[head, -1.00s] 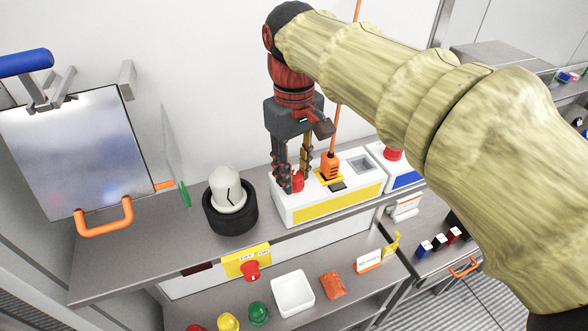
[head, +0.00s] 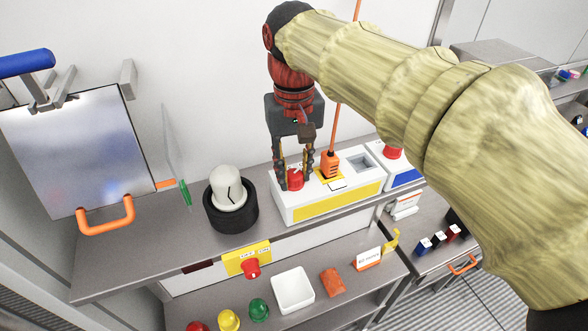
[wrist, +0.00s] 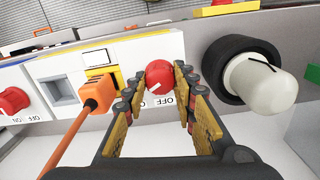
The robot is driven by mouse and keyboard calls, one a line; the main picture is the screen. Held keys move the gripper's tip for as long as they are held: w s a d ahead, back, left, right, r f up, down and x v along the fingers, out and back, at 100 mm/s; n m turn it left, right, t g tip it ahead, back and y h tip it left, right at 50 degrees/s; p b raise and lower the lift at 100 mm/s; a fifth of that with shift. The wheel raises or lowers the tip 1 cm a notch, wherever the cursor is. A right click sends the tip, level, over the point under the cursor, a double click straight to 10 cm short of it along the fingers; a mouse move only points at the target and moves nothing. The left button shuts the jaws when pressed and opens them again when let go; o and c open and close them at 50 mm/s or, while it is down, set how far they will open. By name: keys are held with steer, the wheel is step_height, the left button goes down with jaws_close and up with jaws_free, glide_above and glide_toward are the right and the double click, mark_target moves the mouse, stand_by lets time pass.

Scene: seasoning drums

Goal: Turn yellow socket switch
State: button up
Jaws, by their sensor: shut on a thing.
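The yellow-fronted white socket box (head: 350,203) stands on the grey shelf, with an orange plug (head: 330,165) in it. Its red switch knob (head: 295,178) is at the box's left end. My gripper (head: 295,182) points down over that end with its fingers on both sides of the knob, shut on it. In the wrist view the knob (wrist: 159,77) sits between the fingertips of my gripper (wrist: 160,85). A white line on the knob slants, and the OFF label (wrist: 165,101) is partly visible below it. The ON label is mostly hidden by the left finger.
A white knob in a black ring (head: 231,200) stands left of the box. A blue-fronted box with a red knob (head: 392,153) is to its right. An orange cable rises from the plug. The shelf below holds a white tray (head: 293,290) and coloured domes.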

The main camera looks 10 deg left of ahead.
mark_target(294, 173)
steer(key=o, duration=1)
steer(key=shift+o, duration=0.8)
step_height(294, 173, up, 12)
